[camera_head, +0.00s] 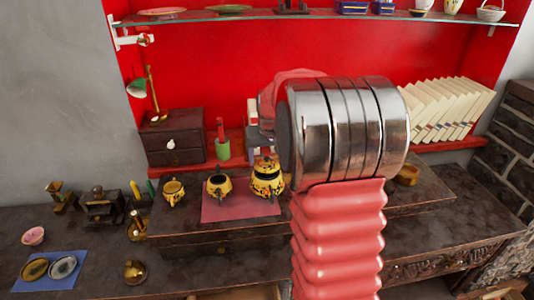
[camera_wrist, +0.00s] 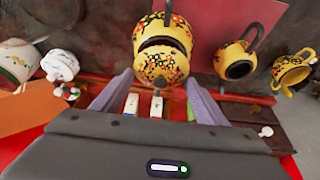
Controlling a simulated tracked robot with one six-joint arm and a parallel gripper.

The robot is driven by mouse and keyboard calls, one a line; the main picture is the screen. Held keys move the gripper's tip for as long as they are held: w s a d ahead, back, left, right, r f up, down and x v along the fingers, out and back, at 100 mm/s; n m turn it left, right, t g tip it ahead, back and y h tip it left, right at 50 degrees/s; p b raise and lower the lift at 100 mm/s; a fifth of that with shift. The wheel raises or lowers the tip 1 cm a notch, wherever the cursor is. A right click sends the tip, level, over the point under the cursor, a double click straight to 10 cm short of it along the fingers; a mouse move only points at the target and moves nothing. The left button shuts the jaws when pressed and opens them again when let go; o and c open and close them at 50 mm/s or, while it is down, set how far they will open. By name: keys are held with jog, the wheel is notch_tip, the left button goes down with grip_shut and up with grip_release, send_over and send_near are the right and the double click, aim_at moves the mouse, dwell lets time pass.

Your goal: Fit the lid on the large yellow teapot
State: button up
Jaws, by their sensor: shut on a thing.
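The large yellow teapot (camera_head: 267,185) with dark floral patterning stands on the pink mat (camera_head: 238,208), right of the other pots. In the wrist view its patterned body (camera_wrist: 181,23) is at top centre. The yellow, speckled lid (camera_wrist: 161,65) is between the fingers of my gripper (camera_wrist: 160,82), which is shut on it. The lid is over the teapot's mouth, with a dark gap showing between lid and body. I cannot tell whether they touch. In the head view my arm hides most of the gripper.
A medium yellow pot (camera_head: 218,185) stands left on the mat, and a small one (camera_head: 173,191) is farther left. White ceramics (camera_wrist: 60,65) lie left in the wrist view.

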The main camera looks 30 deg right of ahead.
jog(key=shift+f, duration=1.05)
jog(key=shift+f, duration=0.2)
jog(key=o, duration=1.2)
jog(key=shift+c, duration=0.2)
jog(key=v, duration=1.3)
jog(key=shift+s+r, duration=0.2)
jog(key=shift+r, duration=0.1)
jog(key=shift+s, duration=0.1)
